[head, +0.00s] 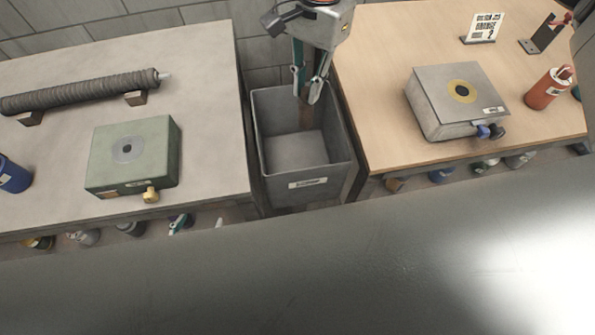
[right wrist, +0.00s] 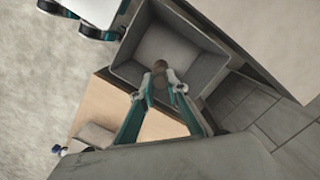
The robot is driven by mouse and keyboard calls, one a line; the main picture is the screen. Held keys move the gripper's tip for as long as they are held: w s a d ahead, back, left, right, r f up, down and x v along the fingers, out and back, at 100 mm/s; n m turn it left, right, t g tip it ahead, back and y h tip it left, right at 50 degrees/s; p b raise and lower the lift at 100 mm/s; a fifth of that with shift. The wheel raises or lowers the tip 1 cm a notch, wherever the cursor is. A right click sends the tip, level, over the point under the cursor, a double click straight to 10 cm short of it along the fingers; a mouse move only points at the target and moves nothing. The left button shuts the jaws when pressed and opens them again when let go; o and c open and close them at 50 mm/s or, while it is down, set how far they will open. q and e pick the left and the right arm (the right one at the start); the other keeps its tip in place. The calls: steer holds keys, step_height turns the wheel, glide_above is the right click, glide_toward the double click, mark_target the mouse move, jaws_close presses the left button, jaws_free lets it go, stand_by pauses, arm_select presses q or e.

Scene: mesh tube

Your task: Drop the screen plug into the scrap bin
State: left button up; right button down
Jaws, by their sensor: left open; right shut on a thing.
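The grey scrap bin (head: 310,195) stands in the gap between two benches, with a label on its front. Its visible floor looks empty. My right gripper (head: 308,92) points down over the bin's opening in the head view. In the right wrist view, the right gripper (right wrist: 160,80) is shut on the screen plug (right wrist: 159,66), a small brownish piece at its fingertips. The bin's opening (right wrist: 120,73) lies behind it.
The left bench (head: 215,90) holds a green box (head: 108,165), a ribbed dark tube (head: 80,92) on blocks and a blue container (head: 12,175). The wooden bench (head: 385,60) holds a grey box (head: 435,90), a red container (head: 548,90) and a sign (head: 484,26).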

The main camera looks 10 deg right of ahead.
steer(key=c, duration=1.9)
jaws_free()
steer(key=shift+r, duration=0.1)
step_height(320, 180, up, 12)
steer(key=w+d, duration=0.1)
steer(key=shift+s, duration=0.1)
